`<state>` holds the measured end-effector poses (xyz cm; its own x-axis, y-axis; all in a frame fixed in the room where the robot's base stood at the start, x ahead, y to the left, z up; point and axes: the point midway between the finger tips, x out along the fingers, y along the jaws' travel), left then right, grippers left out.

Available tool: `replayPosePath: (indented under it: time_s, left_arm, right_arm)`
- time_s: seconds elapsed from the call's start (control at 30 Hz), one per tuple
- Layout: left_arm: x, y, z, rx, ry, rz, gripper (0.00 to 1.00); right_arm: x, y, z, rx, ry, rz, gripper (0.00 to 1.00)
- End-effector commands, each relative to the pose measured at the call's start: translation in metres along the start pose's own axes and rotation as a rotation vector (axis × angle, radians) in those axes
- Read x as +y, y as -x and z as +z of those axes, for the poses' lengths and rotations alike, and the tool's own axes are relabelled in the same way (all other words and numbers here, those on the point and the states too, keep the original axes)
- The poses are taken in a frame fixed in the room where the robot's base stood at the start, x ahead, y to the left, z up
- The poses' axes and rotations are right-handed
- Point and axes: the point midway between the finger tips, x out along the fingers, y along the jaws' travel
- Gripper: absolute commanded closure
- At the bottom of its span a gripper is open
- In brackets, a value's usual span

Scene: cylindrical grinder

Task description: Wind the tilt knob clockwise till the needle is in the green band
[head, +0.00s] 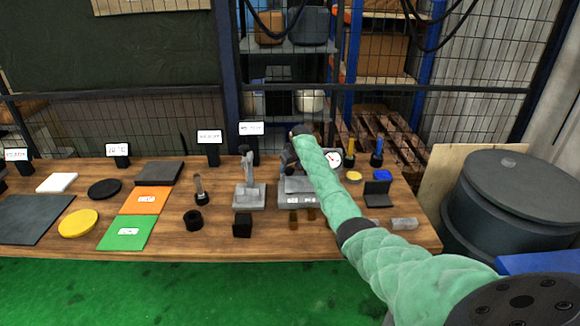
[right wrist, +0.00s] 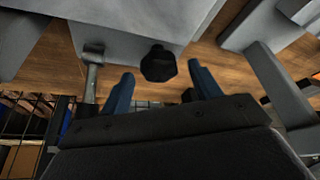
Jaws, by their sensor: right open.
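The grinder (head: 298,199) is a grey machine on the wooden bench, partly hidden by my right arm. A round white dial (head: 334,159) shows just right of my forearm; its needle and green band are too small to read. A black faceted knob (right wrist: 158,63) sticks out of the grey housing in the right wrist view. My right gripper (right wrist: 161,78) is open, with one blue finger on each side of the knob and a visible gap to each. In the head view my right gripper (head: 289,158) is mostly hidden behind the arm at the machine. My left gripper is out of view.
The bench (head: 170,225) also holds an orange mat (head: 147,200), a green mat (head: 124,234), a grey stand (head: 248,193), a black stand (head: 377,193) and several small parts. A grey metal post (right wrist: 90,80) stands left of the knob. A dark drum (head: 510,200) stands at the right.

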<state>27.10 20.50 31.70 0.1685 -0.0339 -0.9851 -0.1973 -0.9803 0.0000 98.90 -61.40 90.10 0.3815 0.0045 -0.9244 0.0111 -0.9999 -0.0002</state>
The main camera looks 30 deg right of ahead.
Motion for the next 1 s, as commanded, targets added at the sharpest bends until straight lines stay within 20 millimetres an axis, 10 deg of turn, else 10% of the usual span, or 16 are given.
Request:
replayPosePath:
  time_s: [0.43, 0.67, 1.0]
  left_arm:
    - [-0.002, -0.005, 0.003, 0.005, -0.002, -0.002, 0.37]
    - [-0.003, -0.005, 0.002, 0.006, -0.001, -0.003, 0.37]
    - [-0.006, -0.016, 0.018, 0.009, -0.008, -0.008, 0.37]
  right_arm:
    - [0.0, -0.009, 0.0, 0.001, 0.001, 0.0, 0.37]
    - [0.0, -0.009, 0.0, 0.0, 0.0, 0.0, 0.82]
    - [-0.002, -0.007, -0.001, 0.0, -0.111, 0.046, 0.82]
